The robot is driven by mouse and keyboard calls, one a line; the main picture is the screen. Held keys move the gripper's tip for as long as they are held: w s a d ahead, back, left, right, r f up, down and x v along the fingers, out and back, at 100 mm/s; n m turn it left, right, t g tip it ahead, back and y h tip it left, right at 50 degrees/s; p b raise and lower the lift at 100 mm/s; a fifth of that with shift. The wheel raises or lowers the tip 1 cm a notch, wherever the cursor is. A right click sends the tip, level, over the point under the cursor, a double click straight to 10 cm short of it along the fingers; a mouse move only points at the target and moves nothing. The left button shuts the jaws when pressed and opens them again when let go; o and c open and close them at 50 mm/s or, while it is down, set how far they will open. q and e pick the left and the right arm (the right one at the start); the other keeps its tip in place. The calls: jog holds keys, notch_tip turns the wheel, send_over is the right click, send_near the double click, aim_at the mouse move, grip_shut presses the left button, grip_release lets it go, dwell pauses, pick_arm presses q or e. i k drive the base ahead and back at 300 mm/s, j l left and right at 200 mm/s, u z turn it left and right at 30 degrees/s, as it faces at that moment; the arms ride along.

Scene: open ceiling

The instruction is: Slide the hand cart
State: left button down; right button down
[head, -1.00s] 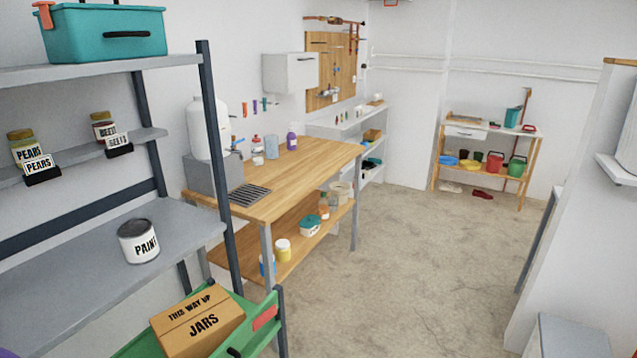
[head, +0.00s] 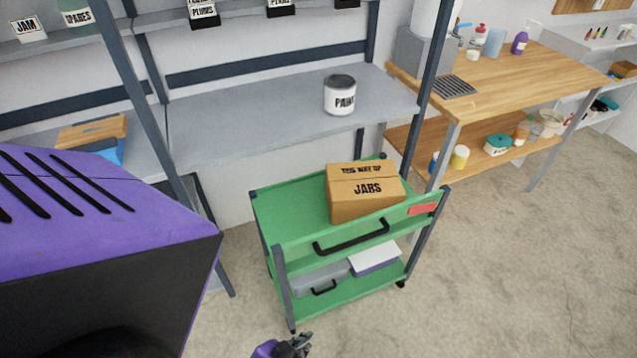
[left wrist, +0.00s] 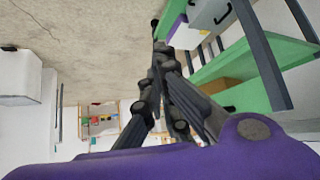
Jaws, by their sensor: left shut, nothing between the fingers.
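The green hand cart (head: 290,232) stands on the floor in front of the grey shelf, in the middle of the head view. It has a black handle (head: 352,238) on its near side. A cardboard box marked JARS (head: 366,192) sits on its top tray. A grey case (head: 318,280) and a white and purple item (head: 374,258) lie on the lower tray. My left gripper (head: 297,343) is low at the bottom edge, in front of the cart and apart from it. In the left wrist view its fingers (left wrist: 157,65) are shut and empty, with the cart (left wrist: 262,75) to their right. My right gripper is out of view.
The grey shelf (head: 250,115) with a paint can (head: 340,95) stands behind the cart. A wooden workbench (head: 500,75) is to the cart's right. The concrete floor (head: 500,270) at right and front is clear.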

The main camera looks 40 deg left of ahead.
aim_at(297, 236)
jog(key=u, duration=0.75)
jog(key=l+u, duration=0.1)
jog(key=l, duration=0.8)
jog(key=i, duration=0.05)
